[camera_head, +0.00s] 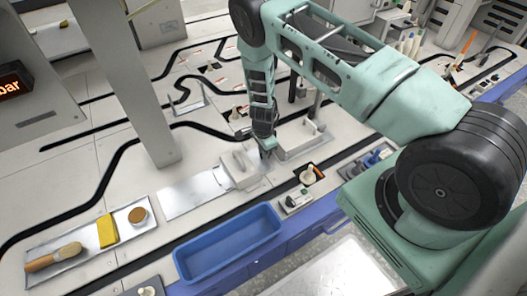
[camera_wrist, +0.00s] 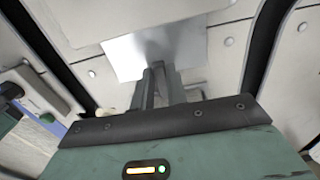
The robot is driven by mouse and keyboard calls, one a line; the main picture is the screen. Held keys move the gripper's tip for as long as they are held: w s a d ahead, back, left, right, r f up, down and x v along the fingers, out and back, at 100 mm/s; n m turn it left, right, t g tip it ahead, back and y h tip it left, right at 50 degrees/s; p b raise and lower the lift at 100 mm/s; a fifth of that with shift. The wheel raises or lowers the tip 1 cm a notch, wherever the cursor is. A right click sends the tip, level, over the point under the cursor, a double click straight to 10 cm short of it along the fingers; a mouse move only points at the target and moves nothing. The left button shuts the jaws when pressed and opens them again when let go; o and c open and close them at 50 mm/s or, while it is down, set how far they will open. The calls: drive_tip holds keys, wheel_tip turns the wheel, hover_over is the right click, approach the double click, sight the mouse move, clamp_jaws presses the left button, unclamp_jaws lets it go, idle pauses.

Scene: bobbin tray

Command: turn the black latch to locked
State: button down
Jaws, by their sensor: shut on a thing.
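My gripper (camera_head: 267,150) points down at the right end of a pale grey box (camera_head: 238,168) on the bench. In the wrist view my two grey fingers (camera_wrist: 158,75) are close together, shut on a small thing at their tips. The thing is mostly hidden by the fingers; by its place beside the box it seems to be the black latch, but its angle cannot be told. A bright metal plate (camera_wrist: 125,60) lies beyond the fingertips in the wrist view.
A flat metal sheet (camera_head: 190,195) lies left of the box. A blue bin (camera_head: 228,243) stands at the front edge. A tray (camera_head: 90,250) with a brush, a yellow block and a round cup is at the front left. A pale tray (camera_head: 305,140) stands just right of my gripper.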

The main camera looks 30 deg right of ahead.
drive_tip(key=c, duration=1.4)
unclamp_jaws()
wheel_tip(320, 180, up, 12)
drive_tip(key=p, duration=0.3)
